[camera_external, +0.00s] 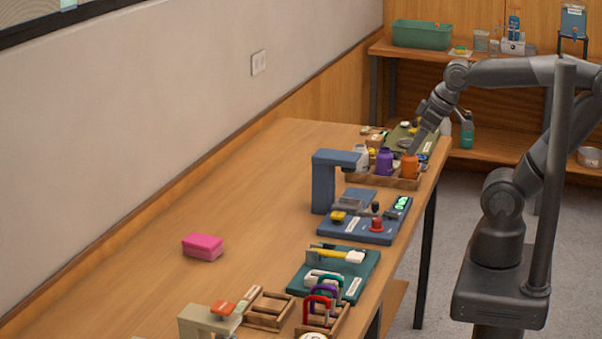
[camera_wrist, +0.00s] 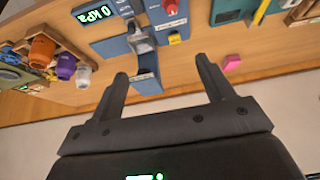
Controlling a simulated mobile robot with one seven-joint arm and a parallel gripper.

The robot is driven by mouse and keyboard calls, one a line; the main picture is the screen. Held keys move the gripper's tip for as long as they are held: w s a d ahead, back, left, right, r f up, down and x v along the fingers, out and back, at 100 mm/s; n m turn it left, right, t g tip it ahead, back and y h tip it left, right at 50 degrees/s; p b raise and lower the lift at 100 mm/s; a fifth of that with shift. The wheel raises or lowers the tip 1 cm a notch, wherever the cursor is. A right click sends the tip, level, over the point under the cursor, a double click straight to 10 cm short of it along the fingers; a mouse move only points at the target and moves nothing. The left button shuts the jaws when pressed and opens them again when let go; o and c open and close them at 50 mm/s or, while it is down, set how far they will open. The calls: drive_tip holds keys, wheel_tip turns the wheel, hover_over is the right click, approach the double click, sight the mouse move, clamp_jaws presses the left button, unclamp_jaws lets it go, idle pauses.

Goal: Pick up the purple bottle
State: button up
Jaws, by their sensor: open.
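The purple bottle (camera_external: 384,162) stands upright in a wooden tray (camera_external: 382,181) on the long table, between a white bottle (camera_external: 361,158) and an orange bottle (camera_external: 410,166). In the wrist view the purple bottle (camera_wrist: 66,67) is at the left, outside the fingers, between the orange bottle (camera_wrist: 41,52) and the white bottle (camera_wrist: 84,75).
A blue press-like stand (camera_external: 325,182) and a blue panel with a red knob (camera_external: 376,225) are beside the tray. A green board (camera_external: 414,139) lies behind it. A pink block (camera_external: 203,246) lies on the left, where much tabletop is clear.

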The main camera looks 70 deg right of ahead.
drive_tip(key=w+d+f, duration=0.1)
drive_tip(key=w+d, duration=0.3)
drive_tip(key=w, duration=0.2)
drive_tip(key=m+h, duration=0.1)
drive_tip(key=m, duration=0.1)
approach(382, 161)
drive_tip(key=shift+d+f, duration=0.25)
drive_tip(key=shift+d, duration=0.9)
drive_tip(key=shift+d+x, duration=0.15)
drive_tip(key=shift+x, duration=2.6)
drive_tip(key=shift+d+x, duration=0.1)
drive_tip(key=shift+x, duration=2.65)
drive_tip(key=shift+w+r, duration=0.1)
drive_tip(key=shift+r, duration=0.05)
drive_tip(key=c, duration=1.2)
